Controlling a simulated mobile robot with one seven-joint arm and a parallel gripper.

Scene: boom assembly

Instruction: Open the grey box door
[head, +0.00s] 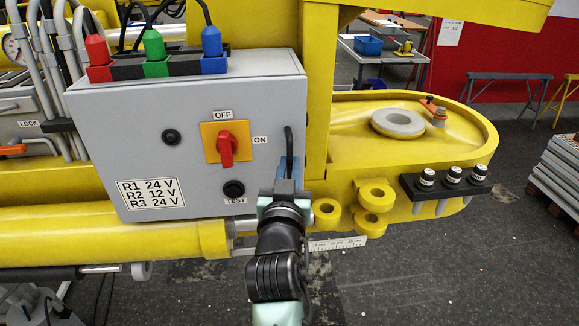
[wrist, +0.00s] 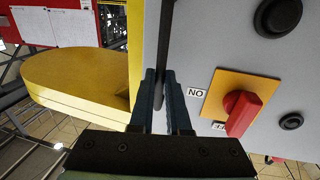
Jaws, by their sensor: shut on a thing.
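The grey box (head: 180,62) hangs on the yellow boom, and its front door (head: 120,130) looks closed, with no gap that I can see. A thin upright black handle (head: 288,139) is near the door's right edge. My gripper (head: 286,172) reaches up from below and is shut on the handle's lower part. In the wrist view the two fingers of my gripper (wrist: 163,85) stand on either side of the handle (wrist: 165,40), close to the door's surface (wrist: 212,50).
The door carries a red switch (head: 227,148) on an orange plate, a black TEST button (head: 234,189) and a voltage label (head: 150,193). Red, green and blue plugs (head: 154,45) sit on top. A yellow boom end (head: 440,130) with black-and-white fittings (head: 452,176) lies to the right.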

